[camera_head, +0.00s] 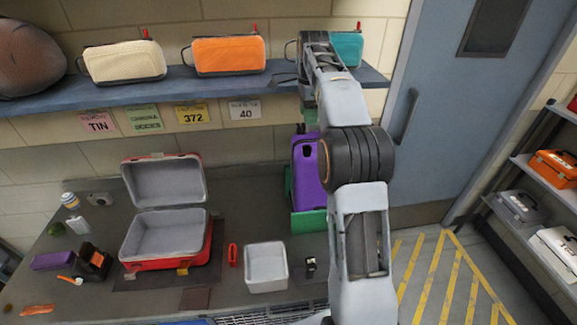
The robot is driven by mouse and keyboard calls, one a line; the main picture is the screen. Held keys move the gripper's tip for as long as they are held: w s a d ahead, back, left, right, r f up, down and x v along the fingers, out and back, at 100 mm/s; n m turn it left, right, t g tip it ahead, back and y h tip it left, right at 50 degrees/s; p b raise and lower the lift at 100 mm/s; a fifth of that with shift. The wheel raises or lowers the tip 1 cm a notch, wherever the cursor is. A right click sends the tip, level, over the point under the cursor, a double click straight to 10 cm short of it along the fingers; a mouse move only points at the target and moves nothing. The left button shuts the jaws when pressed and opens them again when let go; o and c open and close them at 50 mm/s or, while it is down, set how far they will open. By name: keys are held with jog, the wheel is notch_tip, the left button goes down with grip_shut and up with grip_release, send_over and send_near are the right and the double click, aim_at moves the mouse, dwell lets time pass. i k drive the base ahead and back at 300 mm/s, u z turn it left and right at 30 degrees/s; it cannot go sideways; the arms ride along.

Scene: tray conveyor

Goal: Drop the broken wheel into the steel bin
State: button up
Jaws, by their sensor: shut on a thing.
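I do not make out the broken wheel as a separate thing. A pale grey open bin (266,286) stands on the bench front; I cannot tell whether it is the steel bin. It looks empty. My gripper (306,119) is far back, just below the shelf and above the upright purple suitcase (305,180). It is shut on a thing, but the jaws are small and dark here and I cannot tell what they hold. My arm covers part of the suitcase's right side.
An open red suitcase (165,263) lies left of the bin. A red item (233,254) and small black item (310,266) flank the bin. The shelf (225,87) carries several bags; a teal bag (347,48) is behind my arm. Striped floor (440,275) is clear at right.

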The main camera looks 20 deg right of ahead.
aim_at(273, 272)
jog(key=k, duration=1)
